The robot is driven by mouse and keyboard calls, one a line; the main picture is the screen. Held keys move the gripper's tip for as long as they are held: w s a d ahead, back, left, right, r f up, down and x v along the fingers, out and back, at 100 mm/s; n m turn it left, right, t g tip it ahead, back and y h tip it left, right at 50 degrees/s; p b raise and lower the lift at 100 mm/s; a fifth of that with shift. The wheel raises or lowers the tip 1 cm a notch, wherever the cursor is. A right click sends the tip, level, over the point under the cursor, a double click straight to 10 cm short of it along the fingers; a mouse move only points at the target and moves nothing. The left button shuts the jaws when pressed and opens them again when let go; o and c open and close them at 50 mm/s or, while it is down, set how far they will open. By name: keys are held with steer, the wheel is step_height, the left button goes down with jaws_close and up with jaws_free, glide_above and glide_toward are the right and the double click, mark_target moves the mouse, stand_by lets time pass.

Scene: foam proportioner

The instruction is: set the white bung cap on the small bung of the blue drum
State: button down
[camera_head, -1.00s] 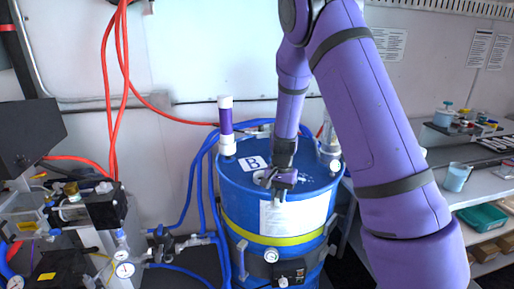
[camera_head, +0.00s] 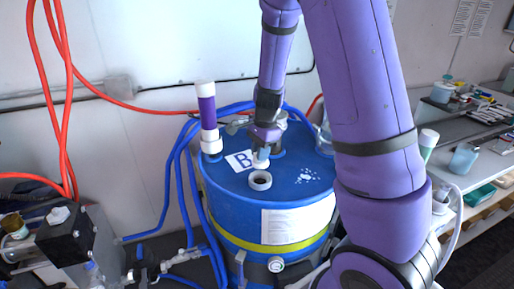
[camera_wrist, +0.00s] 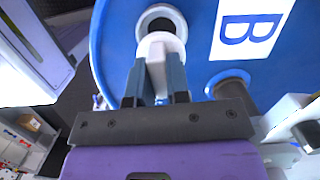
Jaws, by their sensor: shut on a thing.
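The blue drum (camera_head: 225,185) stands upright in the middle of the head view, and its lid fills much of the wrist view (camera_wrist: 120,50). My gripper (camera_head: 262,153) is over the lid, shut on the white bung cap (camera_head: 260,164). In the wrist view the cap (camera_wrist: 160,43) sits between the two fingertips (camera_wrist: 156,72). A pale ring-shaped bung (camera_head: 259,181) with a dark opening lies just in front of the cap in the head view; it also shows in the wrist view (camera_wrist: 161,19). I cannot tell the cap's height above the lid.
A purple-and-white tube (camera_head: 208,118) stands upright on the lid's left side. A white label marked B (camera_head: 240,161) lies beside the gripper. Blue hoses (camera_head: 175,180) run left of the drum. A bench (camera_head: 480,150) with small containers is at right.

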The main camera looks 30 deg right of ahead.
mark_target(260, 168)
steer(key=shift+f, duration=2.55)
steer(key=shift+f, duration=0.6)
steer(key=c, duration=1.4)
jaws_free()
steer(key=shift+r, duration=0.15)
steer(key=shift+d+r, duration=0.25)
steer(key=shift+r, duration=1.55)
steer(key=shift+d+r, duration=0.3)
steer(key=shift+r, duration=1.45)
steer(key=shift+d+r, duration=0.25)
steer(key=shift+r, duration=1.55)
